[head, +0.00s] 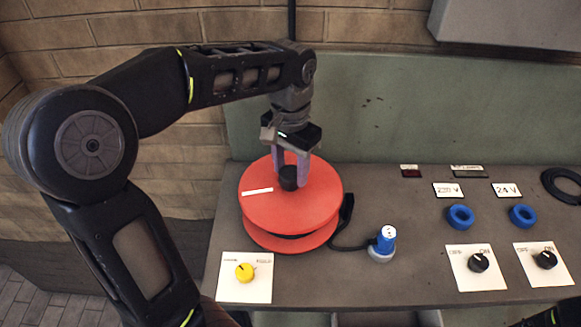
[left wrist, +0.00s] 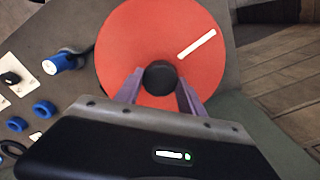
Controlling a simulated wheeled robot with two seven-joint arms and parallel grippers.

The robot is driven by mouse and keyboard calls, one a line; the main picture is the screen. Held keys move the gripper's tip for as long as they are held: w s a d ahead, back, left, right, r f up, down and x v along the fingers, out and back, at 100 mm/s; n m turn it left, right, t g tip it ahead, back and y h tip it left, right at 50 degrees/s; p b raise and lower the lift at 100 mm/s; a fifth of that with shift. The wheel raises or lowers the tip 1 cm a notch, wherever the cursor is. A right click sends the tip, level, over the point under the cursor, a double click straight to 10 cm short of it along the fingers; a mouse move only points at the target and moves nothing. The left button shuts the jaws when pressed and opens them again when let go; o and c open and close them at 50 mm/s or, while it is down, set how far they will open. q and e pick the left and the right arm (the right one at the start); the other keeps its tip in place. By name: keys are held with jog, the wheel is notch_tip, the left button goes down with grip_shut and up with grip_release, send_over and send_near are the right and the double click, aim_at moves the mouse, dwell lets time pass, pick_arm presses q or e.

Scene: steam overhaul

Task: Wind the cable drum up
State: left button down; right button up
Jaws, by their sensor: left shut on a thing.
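The red cable drum (head: 265,207) lies flat on the grey bench, with a white stripe on its top disc. It also fills the top middle of the left wrist view (left wrist: 130,40). A black knob (head: 288,178) stands up from the disc, and it shows between the fingers in the left wrist view (left wrist: 159,76). My left gripper (head: 290,172) points down from above and is shut on the black knob, one finger on each side. A black cable (head: 345,246) runs from the drum to a blue plug (head: 386,238) standing on the bench. My right gripper is not in view.
A yellow knob (head: 244,271) sits on a white plate in front of the drum. To the right are blue rings (head: 460,217), two black rotary switches (head: 478,262), voltage labels and a coiled black cable (head: 564,186). A green panel (head: 400,120) stands behind the bench.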

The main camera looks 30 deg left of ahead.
pick_arm(q)
jog(key=m, duration=0.4)
jog(key=shift+m, duration=0.3)
jog(key=m, duration=1.6)
jog(key=shift+p, duration=0.35)
jog(key=c, duration=0.7)
grip_release()
